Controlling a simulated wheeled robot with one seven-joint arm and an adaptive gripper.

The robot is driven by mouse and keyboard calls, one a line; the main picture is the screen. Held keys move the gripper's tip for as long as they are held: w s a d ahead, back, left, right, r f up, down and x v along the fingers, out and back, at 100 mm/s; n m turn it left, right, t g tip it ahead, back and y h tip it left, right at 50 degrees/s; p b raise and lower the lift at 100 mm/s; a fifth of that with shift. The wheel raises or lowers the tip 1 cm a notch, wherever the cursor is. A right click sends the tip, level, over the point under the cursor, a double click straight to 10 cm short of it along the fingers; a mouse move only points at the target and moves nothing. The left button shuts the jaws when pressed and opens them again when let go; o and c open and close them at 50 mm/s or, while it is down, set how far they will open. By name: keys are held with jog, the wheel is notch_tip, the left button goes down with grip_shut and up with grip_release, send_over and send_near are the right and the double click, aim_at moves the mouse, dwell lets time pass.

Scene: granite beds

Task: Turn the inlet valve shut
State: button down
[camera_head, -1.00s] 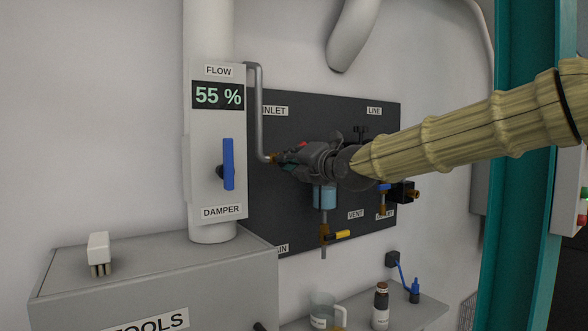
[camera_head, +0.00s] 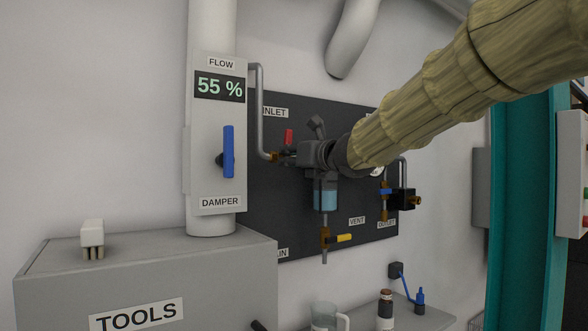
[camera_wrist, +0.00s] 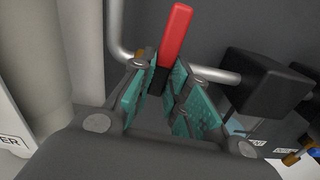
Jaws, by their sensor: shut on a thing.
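The inlet valve's red lever (camera_head: 289,136) stands upright below the INLET label (camera_head: 275,112), beside a brass fitting on the grey pipe. In the wrist view the red lever (camera_wrist: 176,38) points up and lies across the pipe, its dark lower part between the teal pads. My gripper (camera_wrist: 158,84) is shut on it. In the head view my gripper (camera_head: 298,150) reaches in from the right, and its dark wrist hides the valve body and part of the panel.
The dark panel (camera_head: 290,230) holds a clear blue bowl (camera_head: 325,198), a yellow lever (camera_head: 344,238) and a black outlet block (camera_head: 402,200). The flow display (camera_head: 219,86) reads 55 %, with a blue damper handle (camera_head: 228,152) below. A TOOLS box (camera_head: 150,285) stands lower left.

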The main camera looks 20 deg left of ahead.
jog(key=c, duration=1.5)
grip_release()
jog(key=shift+f, duration=0.1)
jog(key=shift+c, duration=0.2)
jog(key=shift+d, duration=0.1)
jog(key=b+v, duration=0.2)
jog(key=v, duration=0.3)
jog(key=shift+s+d+b, duration=0.25)
jog(key=shift+s+b, duration=0.05)
jog(key=shift+b, duration=0.05)
jog(key=v, duration=1.2)
